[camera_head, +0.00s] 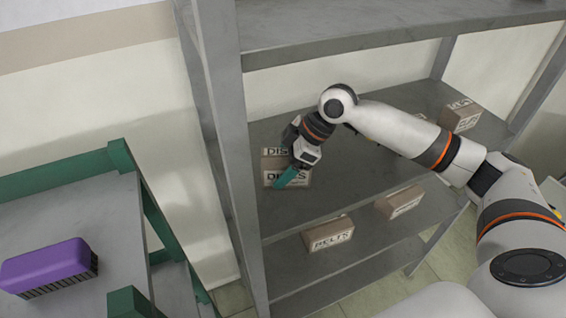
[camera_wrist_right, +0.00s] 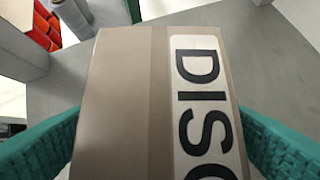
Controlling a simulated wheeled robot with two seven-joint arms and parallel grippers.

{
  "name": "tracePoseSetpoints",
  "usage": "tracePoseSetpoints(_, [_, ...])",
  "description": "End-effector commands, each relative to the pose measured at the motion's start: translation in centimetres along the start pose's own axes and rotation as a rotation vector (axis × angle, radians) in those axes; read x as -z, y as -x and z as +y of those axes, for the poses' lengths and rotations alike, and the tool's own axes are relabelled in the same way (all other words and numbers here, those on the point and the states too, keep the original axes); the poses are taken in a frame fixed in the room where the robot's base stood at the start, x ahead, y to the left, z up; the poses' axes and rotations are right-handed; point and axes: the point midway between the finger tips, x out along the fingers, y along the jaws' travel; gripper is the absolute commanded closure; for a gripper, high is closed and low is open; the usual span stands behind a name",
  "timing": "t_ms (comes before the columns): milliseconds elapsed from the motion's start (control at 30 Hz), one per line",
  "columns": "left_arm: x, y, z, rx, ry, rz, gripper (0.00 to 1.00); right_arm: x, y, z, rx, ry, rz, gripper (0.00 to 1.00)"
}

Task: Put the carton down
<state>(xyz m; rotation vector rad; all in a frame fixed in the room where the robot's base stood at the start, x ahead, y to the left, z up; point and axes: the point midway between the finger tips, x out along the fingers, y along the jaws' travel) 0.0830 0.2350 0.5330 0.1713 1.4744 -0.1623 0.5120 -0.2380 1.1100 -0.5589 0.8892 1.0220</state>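A brown carton (camera_wrist_right: 125,110) fills the middle of the right wrist view, with a white label reading "DISC" in part and a strip of tape. In the head view a carton face reading "BELTS" (camera_head: 272,180) and a "DIS" label just above it show at the gripper, on the left of the rack's middle shelf. I cannot tell whether these are one carton or two. My right gripper (camera_head: 292,177) has its teal fingers against both sides of the "DISC" carton. Whether its underside touches the shelf is hidden. My left gripper is out of view.
The grey rack's middle shelf (camera_head: 350,175) has free room to the right, with a carton (camera_head: 460,115) at its far right. Two cartons (camera_head: 328,234) (camera_head: 400,202) sit on the lower shelf. A grey post (camera_head: 235,150) stands left. A purple box (camera_head: 48,266) lies on a green-framed table.

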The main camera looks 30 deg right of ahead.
Motion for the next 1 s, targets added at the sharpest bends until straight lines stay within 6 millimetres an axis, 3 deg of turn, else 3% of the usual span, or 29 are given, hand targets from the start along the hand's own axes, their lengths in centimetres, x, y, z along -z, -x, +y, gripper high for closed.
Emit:
tracePoseSetpoints(267, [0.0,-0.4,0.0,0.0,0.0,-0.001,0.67,-0.1,1.0,-0.1,0.002,0.0,-0.002,0.22])
tracePoseSetpoints(700, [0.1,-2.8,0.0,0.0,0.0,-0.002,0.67,-0.1,9.8,-0.1,0.004,0.0,-0.001,0.22])
tracePoseSetpoints(1000, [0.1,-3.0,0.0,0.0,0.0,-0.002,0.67,-0.1,12.3,0.0,0.001,0.0,-0.001,0.22])
